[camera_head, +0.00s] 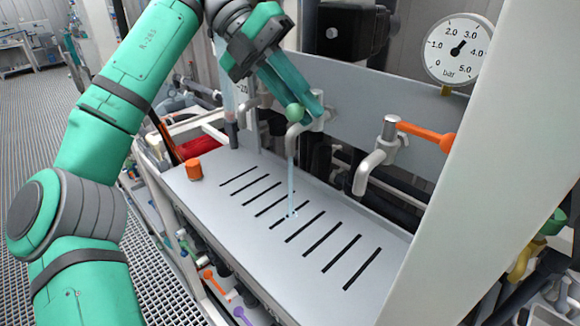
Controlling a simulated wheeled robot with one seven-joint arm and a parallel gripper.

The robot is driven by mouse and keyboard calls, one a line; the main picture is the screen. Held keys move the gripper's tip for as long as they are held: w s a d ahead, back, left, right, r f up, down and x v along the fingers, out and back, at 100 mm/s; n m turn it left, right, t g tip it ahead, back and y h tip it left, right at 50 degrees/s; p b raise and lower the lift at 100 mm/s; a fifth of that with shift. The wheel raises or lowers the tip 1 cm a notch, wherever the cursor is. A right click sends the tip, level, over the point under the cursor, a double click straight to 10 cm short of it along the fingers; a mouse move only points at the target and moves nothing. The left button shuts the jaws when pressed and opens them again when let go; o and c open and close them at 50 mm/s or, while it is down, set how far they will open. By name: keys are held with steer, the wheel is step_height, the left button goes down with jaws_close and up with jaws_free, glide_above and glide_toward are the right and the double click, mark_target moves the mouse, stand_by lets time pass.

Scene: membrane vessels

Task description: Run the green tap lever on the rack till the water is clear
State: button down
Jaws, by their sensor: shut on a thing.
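My gripper (300,101) is shut on the green tap lever, with the lever's pale green rounded end (294,112) showing at the fingertips. The rest of the lever is mostly hidden by my fingers. The grey tap (314,123) stands just below my gripper, at the rack's back panel. A thin, pale bluish, see-through stream of water (291,170) falls from its spout. It lands on the slotted grey drip tray (215,207) with a small splash. I see no clear tint of dirt in the stream, but it is narrow in the picture.
A second grey tap (376,160) with an orange lever (426,134) stands to the right. A loose-looking orange cap (194,169) sits on the tray's left end. A round bar gauge (458,48) hangs upper right. A pale upright post (475,190) blocks the right side.

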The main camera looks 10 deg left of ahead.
steer(key=w+d+n+t+y, duration=0.1)
steer(key=d+n+t+y, duration=0.2)
steer(key=d+n+t, duration=0.3)
steer(key=shift+w+n+t+y, duration=0.4)
steer(key=shift+n+t, duration=2)
steer(key=shift+n, duration=2.3)
steer(key=shift+d, duration=0.15)
steer(key=c, duration=1.8)
jaws_free()
steer(key=shift+o, duration=0.3)
